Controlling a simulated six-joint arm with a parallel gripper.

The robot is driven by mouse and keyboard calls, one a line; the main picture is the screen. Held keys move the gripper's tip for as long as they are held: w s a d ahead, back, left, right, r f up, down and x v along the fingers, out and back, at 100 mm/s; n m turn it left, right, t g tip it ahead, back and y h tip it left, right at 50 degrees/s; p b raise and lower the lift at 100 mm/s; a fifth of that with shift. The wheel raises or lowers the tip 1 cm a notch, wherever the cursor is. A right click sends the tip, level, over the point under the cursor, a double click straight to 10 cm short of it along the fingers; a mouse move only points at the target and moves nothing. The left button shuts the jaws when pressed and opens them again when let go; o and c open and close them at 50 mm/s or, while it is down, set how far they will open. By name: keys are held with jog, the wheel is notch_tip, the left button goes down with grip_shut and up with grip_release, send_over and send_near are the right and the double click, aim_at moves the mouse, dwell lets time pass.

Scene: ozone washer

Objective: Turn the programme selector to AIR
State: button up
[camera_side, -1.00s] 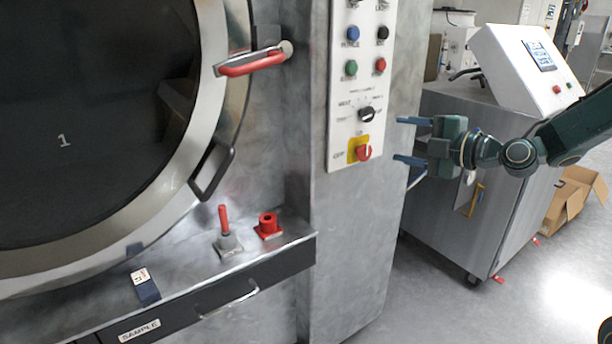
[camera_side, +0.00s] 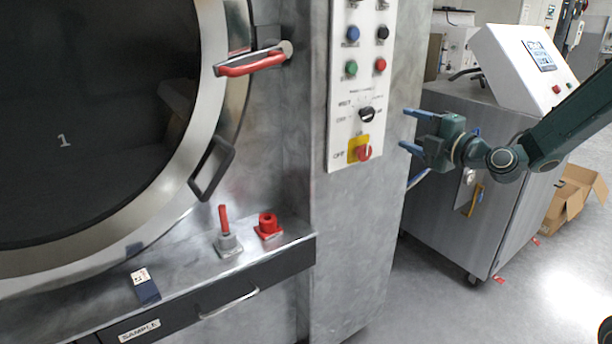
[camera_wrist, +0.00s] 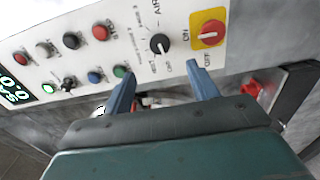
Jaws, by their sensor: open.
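The programme selector (camera_side: 367,114) is a black knob on the white control panel, above the red main switch on its yellow plate (camera_side: 353,156). It also shows in the wrist view (camera_wrist: 160,44), with a pale mark on its lower side. The small labels around it are too blurred to read surely, so I cannot tell its setting. My gripper (camera_side: 404,129) is open and empty, to the right of the panel and apart from it. In the wrist view, its two blue fingers (camera_wrist: 160,71) point towards the panel, one to each side below the selector.
Several coloured buttons (camera_side: 352,68) sit above the selector. A red door handle (camera_side: 253,63) sticks out to the left. A lever (camera_side: 225,225) and a red knob (camera_side: 269,224) stand on the ledge below. A steel cabinet (camera_side: 445,230) stands behind my gripper.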

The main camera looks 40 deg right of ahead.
aim_at(370, 115)
jog(key=shift+w, duration=5.95)
jog(key=c, duration=1)
